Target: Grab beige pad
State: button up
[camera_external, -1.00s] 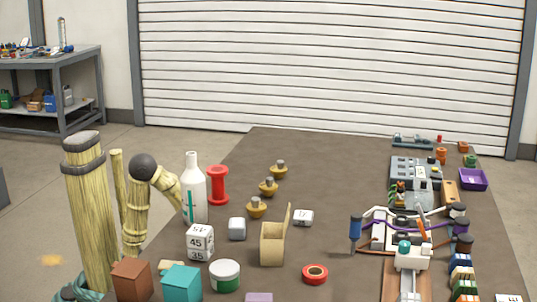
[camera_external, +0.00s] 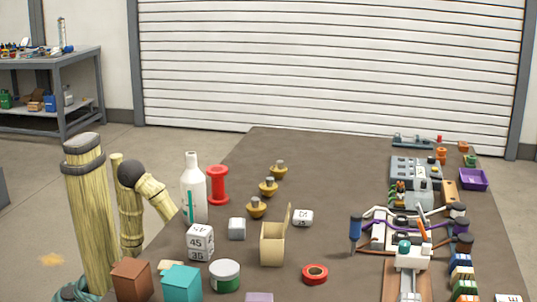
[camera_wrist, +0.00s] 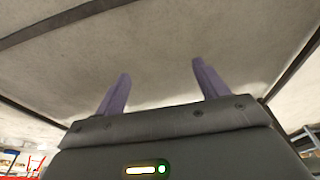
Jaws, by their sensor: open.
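A small flat beige piece (camera_external: 171,267), which may be the beige pad, lies at the near left of the table, partly hidden between a brown cube (camera_external: 131,280) and a teal cube (camera_external: 181,283). My gripper (camera_wrist: 160,90) shows in the wrist view with its two purple fingers wide apart and nothing between them. No pad shows in the wrist view, only a pale blotchy surface with dark bars. In the external view my forearm slopes down right beside the white bottle; my gripper cannot be made out there.
Near the beige piece stand a white numbered block (camera_external: 200,242), a green-and-white tub (camera_external: 225,275) and a white bottle (camera_external: 194,190). An open beige box (camera_external: 272,245) and red tape roll (camera_external: 315,274) are further right. The table's (camera_external: 330,180) far middle is clear.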

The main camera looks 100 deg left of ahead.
dwell(0.4)
jog(key=shift+c, duration=1.2)
